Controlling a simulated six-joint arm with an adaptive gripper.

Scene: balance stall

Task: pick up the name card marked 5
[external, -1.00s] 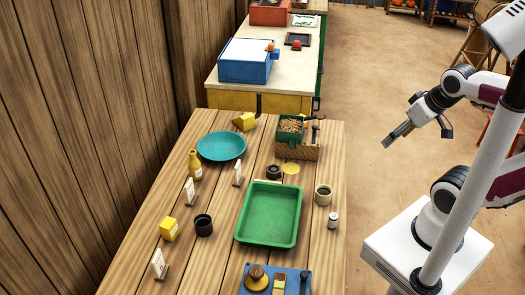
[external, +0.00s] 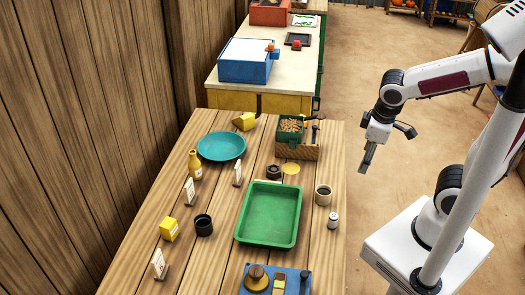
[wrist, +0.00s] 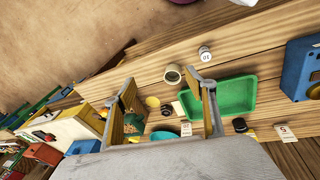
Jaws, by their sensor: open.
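Several small white name cards stand on the wooden table. One card (external: 159,264) stands at the near left; in the wrist view it seems to be the card (wrist: 283,131) whose mark looks like a 5. Another card (external: 238,173) stands near the teal plate and shows small in the wrist view (wrist: 186,129), its mark unclear. A third card (external: 189,191) stands by the yellow bottle; I cannot read it. My gripper (external: 367,160) is open and empty in the air, right of the table, far from the cards. Its spread fingers show in the wrist view (wrist: 167,94).
A green tray (external: 269,242) fills the middle of the table. A black cup (external: 203,225) and a yellow block (external: 170,229) stand beyond the near-left card. A bottle (external: 195,168), a beige cup (external: 323,196) and a blue board (external: 258,292) are also there. A wooden wall borders the left.

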